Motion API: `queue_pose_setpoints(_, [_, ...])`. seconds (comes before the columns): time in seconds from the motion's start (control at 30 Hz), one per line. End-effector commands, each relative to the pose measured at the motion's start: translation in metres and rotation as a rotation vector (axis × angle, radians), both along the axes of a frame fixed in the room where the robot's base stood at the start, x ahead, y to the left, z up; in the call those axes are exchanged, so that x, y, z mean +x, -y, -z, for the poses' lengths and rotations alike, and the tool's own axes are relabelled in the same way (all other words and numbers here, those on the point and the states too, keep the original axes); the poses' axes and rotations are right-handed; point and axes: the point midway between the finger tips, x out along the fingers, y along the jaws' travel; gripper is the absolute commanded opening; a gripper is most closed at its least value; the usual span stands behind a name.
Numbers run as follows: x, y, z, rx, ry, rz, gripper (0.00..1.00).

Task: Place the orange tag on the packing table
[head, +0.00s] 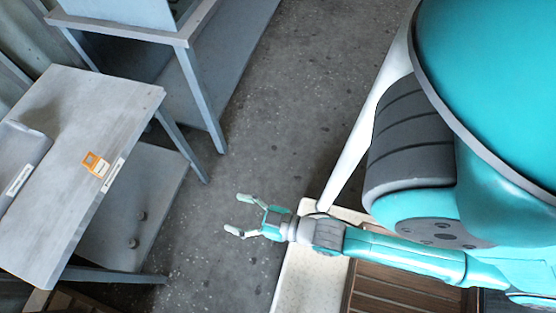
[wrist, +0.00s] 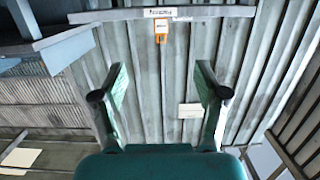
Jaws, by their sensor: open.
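The orange tag (head: 96,164) lies on the top of a grey table (head: 85,110) at the left of the head view, close to the table's right edge and beside a white label strip (head: 113,175). The tag also shows at the top middle of the wrist view (wrist: 161,28), next to a printed label. My gripper (head: 241,214) is open and empty, over the floor to the right of that table and clear of the tag. Its two fingers (wrist: 160,82) stand apart in the wrist view. I cannot read which table is the packing table.
A grey tray (head: 22,160) with a white label sits at the table's left edge. Another grey table (head: 125,33) stands at the top left. A pale-edged surface with brown slats (head: 290,280) lies below my arm. Bare speckled floor (head: 235,150) separates the tables from my base.

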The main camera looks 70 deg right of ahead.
Motion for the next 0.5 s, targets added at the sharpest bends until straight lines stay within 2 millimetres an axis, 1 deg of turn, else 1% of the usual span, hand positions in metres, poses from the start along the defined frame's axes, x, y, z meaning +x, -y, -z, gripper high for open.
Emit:
queue_pose_setpoints(0.03, [-0.021, 0.000, -0.005, 0.000, -0.020, 0.000, 0.73])
queue_pose_setpoints(0.1, [-0.043, 0.000, -0.015, 0.000, -0.038, 0.000, 0.73])
queue_pose_setpoints(0.2, [-0.071, 0.000, -0.030, 0.000, -0.062, 0.000, 0.73])
queue_pose_setpoints(0.3, [-0.094, 0.000, -0.044, 0.000, -0.085, 0.000, 0.73])
queue_pose_setpoints(0.4, [-0.108, 0.000, -0.056, 0.000, -0.099, 0.000, 0.73])
queue_pose_setpoints(0.47, [-0.114, 0.000, -0.061, 0.000, -0.104, 0.000, 0.73])
queue_pose_setpoints(0.5, [-0.116, 0.000, -0.063, 0.000, -0.107, 0.000, 0.78])
